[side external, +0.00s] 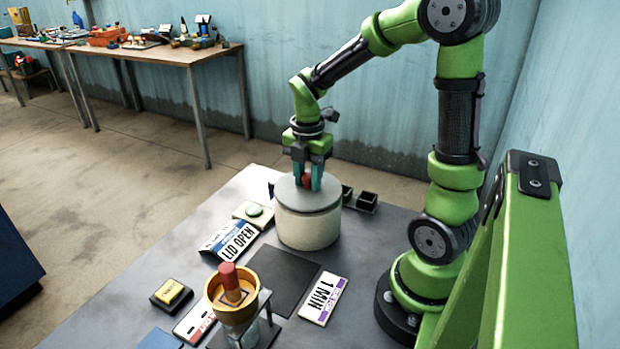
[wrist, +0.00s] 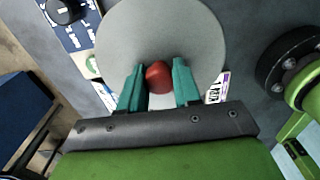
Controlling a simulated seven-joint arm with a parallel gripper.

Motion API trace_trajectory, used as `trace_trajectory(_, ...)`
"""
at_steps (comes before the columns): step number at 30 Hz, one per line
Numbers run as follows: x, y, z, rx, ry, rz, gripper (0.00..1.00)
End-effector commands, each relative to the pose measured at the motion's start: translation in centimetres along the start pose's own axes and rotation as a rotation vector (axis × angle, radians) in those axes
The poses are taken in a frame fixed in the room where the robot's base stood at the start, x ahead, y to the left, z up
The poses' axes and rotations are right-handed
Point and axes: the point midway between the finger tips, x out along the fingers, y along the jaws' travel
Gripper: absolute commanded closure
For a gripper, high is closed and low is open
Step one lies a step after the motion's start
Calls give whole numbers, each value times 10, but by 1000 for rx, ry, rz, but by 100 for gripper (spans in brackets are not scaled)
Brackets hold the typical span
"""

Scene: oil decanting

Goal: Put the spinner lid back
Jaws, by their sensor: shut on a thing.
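The spinner lid (side external: 293,197) is a flat grey disc with a red knob. It lies over the top of the cream round spinner (side external: 308,230); whether it is fully seated I cannot tell. My gripper (side external: 308,188) points down above the lid, its teal fingers shut on the red knob. In the wrist view the red knob (wrist: 158,76) sits between the fingertips, with the grey lid (wrist: 160,25) spread out beneath. The lid hides the inside of the spinner.
A "LID OPEN" card (side external: 237,240) and a green button (side external: 254,211) are left of the spinner. In front are a dark mat (side external: 284,280), a "1 MIN" card (side external: 324,298), a yellow cup (side external: 232,312) with a red-topped piece, and a yellow button (side external: 170,292). Small black holders (side external: 367,200) stand behind right.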

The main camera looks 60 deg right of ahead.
Motion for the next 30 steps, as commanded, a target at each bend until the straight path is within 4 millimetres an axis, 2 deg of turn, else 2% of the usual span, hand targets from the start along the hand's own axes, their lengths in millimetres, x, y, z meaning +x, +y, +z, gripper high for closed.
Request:
trace_trajectory(5,6,0,0,0,0,-1,100)
trace_trajectory(6,6,0,0,0,0,-1,63)
trace_trajectory(10,6,0,0,0,0,-1,43)
trace_trajectory(18,5,0,0,0,0,0,42)
trace_trajectory(22,-3,1,0,1,-1,3,42)
trace_trajectory(26,-24,1,1,0,-3,6,42)
trace_trajectory(30,-56,1,0,0,-3,7,42)
